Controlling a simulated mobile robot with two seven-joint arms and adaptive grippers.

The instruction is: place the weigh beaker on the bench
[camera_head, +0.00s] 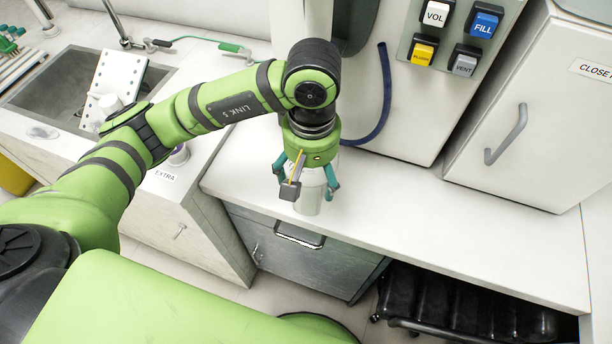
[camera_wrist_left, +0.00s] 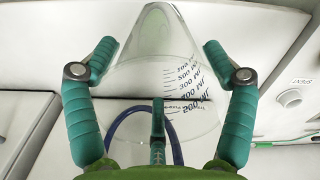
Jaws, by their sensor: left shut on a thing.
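The weigh beaker (camera_head: 309,203) is clear, with black volume marks that show in the wrist view (camera_wrist_left: 180,75). My left gripper (camera_head: 306,183) is shut on it from above, with teal fingers around its sides. In the wrist view the fingers (camera_wrist_left: 160,70) stand left, right and near the middle of the beaker. The beaker appears upright over the white bench (camera_head: 430,225), near its front edge. I cannot tell whether its base touches the top. The gripper hides its upper part in the head view. My right gripper is not in view.
A panel of buttons (camera_head: 453,38) and a blue hose (camera_head: 386,95) are behind the bench. A cabinet with a grey handle (camera_head: 508,133) stands at the right. A sink (camera_head: 62,92) with a white pegboard (camera_head: 115,80) is at the left. The bench right of the beaker is clear.

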